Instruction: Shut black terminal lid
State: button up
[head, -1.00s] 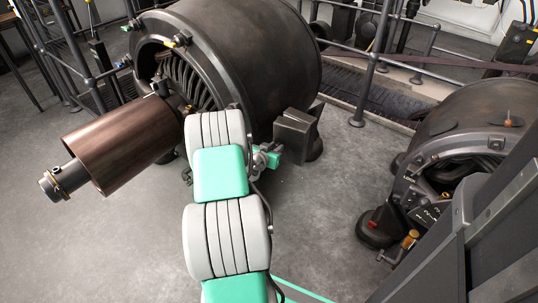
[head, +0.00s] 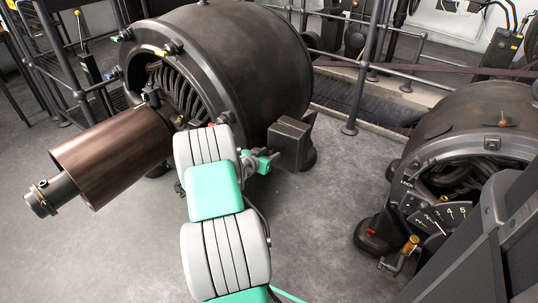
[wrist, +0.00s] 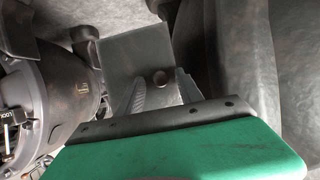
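The dark terminal box (head: 289,145) sticks out from the right side of the large dynamo (head: 250,65), with an angled flap at its upper right corner. I cannot tell for sure that this flap is the lid. My gripper (head: 268,160) is just left of the box in the head view, partly behind my arm. In the wrist view a flat grey plate (wrist: 138,50) with a small round dark knob (wrist: 160,78) lies beyond my gripper (wrist: 160,88). The two fingers are apart, one on each side of the knob in the picture. Whether they touch it cannot be told.
A second dynamo (head: 470,135) with a dial plate and a brass-topped handle stands at the right. A copper-brown cylinder (head: 112,155) juts out at the left. Railings (head: 365,70) run behind. The floor (head: 315,220) between the machines is clear.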

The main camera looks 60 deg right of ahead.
jog(key=p+v, duration=0.2)
jog(key=v, duration=0.5)
jog(key=shift+a, duration=0.4)
jog(key=shift+r, duration=0.1)
